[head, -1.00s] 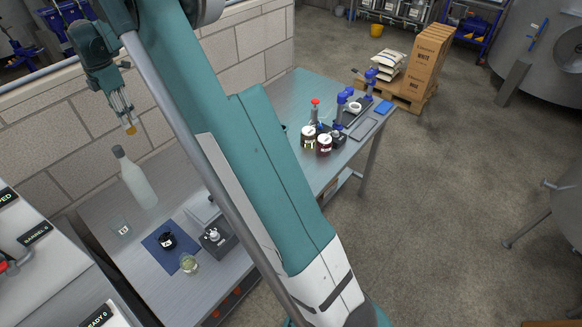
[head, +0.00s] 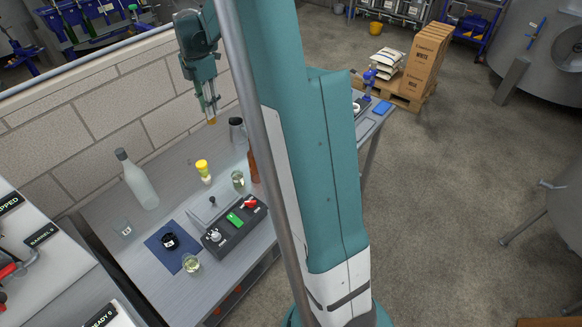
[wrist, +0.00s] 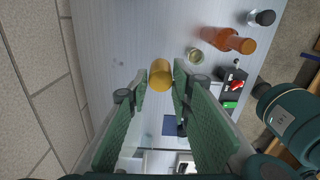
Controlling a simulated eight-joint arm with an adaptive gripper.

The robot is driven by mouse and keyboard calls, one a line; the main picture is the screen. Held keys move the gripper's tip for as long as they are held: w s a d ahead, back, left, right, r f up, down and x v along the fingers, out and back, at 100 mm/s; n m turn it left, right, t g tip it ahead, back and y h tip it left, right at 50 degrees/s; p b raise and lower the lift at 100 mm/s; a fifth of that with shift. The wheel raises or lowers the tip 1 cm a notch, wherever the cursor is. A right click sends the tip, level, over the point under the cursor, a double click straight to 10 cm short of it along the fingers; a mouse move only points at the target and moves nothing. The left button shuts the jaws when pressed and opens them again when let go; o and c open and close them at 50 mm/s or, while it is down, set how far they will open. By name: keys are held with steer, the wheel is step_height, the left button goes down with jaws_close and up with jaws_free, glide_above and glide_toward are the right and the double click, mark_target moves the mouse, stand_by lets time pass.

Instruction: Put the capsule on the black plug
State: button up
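No piece is plainly labelled as the black plug. A small round black piece (head: 169,241) with a white mark sits on a blue mat (head: 158,251), to the lower left of my gripper. A pale bottle (head: 141,185) with a dark top (head: 121,154) stands upright at the left.
A dark block (head: 228,238) carries silver, green and red parts. Around it are a yellow-topped piece (head: 203,170), glasses (head: 238,180) (head: 191,264), a brown bottle (head: 254,166) and a dark-topped grey vessel (head: 236,131). A block wall (head: 100,115) borders the bench. My arm hides the bench's middle.

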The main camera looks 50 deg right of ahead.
steer(key=s+d+p, duration=0.1)
steer(key=s+d, duration=0.3)
steer(key=s, duration=0.6)
steer(key=s+d+p, duration=0.1)
steer(key=s+d, duration=0.3)
steer(key=s, duration=0.5)
steer(key=s+d+p, duration=0.1)
steer(key=s+d, duration=0.3)
steer(key=s, duration=0.6)
step_height(320, 180, down, 6)
steer(key=shift+m, duration=0.3)
steer(key=shift+a+f, duration=0.1)
steer(key=shift+f, duration=0.05)
steer(key=shift+f, duration=2.75)
steer(key=shift+f, duration=0.15)
steer(key=shift+f, duration=1.95)
steer(key=shift+f, duration=0.15)
